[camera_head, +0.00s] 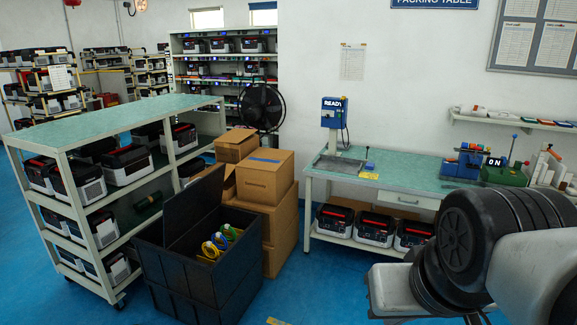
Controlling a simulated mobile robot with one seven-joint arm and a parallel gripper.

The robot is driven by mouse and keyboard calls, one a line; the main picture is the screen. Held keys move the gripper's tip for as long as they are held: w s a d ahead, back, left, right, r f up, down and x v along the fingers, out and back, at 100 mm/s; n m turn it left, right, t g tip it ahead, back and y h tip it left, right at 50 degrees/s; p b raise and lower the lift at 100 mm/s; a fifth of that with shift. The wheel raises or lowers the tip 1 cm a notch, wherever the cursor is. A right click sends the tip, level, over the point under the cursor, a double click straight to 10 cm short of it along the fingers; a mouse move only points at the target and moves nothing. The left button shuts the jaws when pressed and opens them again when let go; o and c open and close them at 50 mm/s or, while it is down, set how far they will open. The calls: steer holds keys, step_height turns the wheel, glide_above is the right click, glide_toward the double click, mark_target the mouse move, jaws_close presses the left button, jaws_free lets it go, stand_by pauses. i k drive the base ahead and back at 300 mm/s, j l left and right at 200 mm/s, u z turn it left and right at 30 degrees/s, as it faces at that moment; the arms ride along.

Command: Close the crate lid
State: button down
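A black crate (192,290) stands on the blue floor, left of centre. Its black lid (194,207) is open and stands steeply up along the crate's back left side. Coiled cables (221,243) in yellow, blue and green lie inside the open crate. My arm shows large at the lower right, well away from the crate. My gripper cannot be made out in this view.
A shelf rack (108,121) with several devices stands close to the crate's left. Cardboard boxes (266,178) are stacked right behind it. A packing table (385,173) stands at right. Blue floor (320,285) is free between crate and arm.

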mark_target(183, 210)
steer(key=i+j, duration=0.1)
steer(key=i, duration=1.45)
steer(key=i+l+u, duration=0.15)
steer(key=i, duration=0.3)
steer(key=i+u, duration=0.2)
steer(key=i, duration=0.3)
steer(key=i+l+u, duration=0.15)
steer(key=i+l, duration=0.15)
steer(key=i, duration=0.15)
steer(key=i+u, duration=0.3)
steer(key=u, duration=0.15)
steer(key=i+l+u, duration=0.1)
steer(key=i+u, duration=0.2)
steer(key=u, duration=0.2)
steer(key=i+l+u, duration=0.2)
steer(key=u, duration=0.25)
steer(key=i+l, duration=0.05)
steer(key=i, duration=0.05)
